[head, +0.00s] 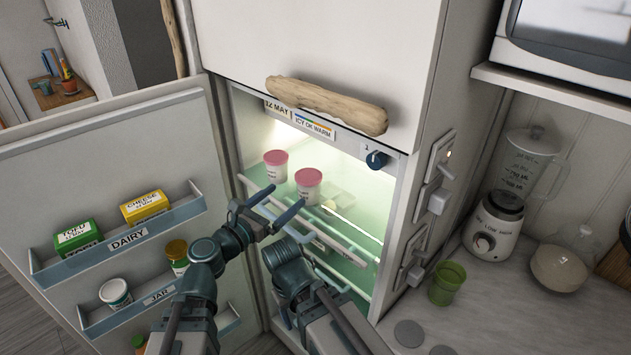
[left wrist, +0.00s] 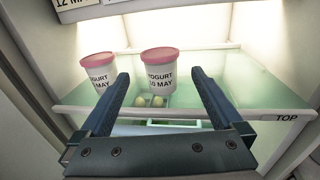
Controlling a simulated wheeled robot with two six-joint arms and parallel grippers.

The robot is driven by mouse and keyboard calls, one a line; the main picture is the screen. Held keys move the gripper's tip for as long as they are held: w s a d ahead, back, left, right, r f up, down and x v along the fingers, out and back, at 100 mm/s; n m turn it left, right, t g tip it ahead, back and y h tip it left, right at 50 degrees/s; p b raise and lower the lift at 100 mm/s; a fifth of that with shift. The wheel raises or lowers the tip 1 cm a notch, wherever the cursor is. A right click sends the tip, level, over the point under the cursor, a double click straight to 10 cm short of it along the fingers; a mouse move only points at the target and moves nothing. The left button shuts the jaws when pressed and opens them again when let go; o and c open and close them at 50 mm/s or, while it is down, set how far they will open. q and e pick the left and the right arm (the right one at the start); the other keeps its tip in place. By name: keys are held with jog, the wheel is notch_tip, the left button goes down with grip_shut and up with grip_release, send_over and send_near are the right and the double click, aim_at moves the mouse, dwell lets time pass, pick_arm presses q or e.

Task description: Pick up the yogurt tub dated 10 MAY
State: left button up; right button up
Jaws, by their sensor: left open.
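The yogurt tub marked 10 MAY (left wrist: 160,76) is white with a pink lid and stands upright on the fridge's top glass shelf. It appears to be the right tub (head: 308,186) in the head view. A second yogurt tub (left wrist: 99,74) stands left of it; its label shows MAY, but the left finger hides the day. It also shows in the head view (head: 275,168). My left gripper (head: 281,203) is open and empty in front of the shelf. In its wrist view the 10 MAY tub appears between the fingers (left wrist: 163,95), beyond the tips. My right arm's gripper end (head: 290,250) is low at the fridge opening; its fingers are unclear.
The open fridge door (head: 130,140) on the left holds a tofu box (head: 77,237), a cheese box (head: 145,207) and jars. A driftwood handle (head: 327,104) and a 12 MAY sign (head: 278,106) are above the opening. A green cup (head: 447,284) and blender (head: 500,218) stand right.

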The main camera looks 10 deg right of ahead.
aim_at(315, 170)
pick_arm(q)
jog(key=shift+w+d+r, duration=0.1)
jog(key=shift+w, duration=0.05)
jog(key=x, duration=1.3)
jog(key=shift+w+d, duration=0.2)
jog(key=shift+w, duration=0.05)
jog(key=shift+c, duration=0.3)
jog(key=shift+a, duration=0.1)
jog(key=c, duration=1.1)
jog(key=shift+r, duration=0.2)
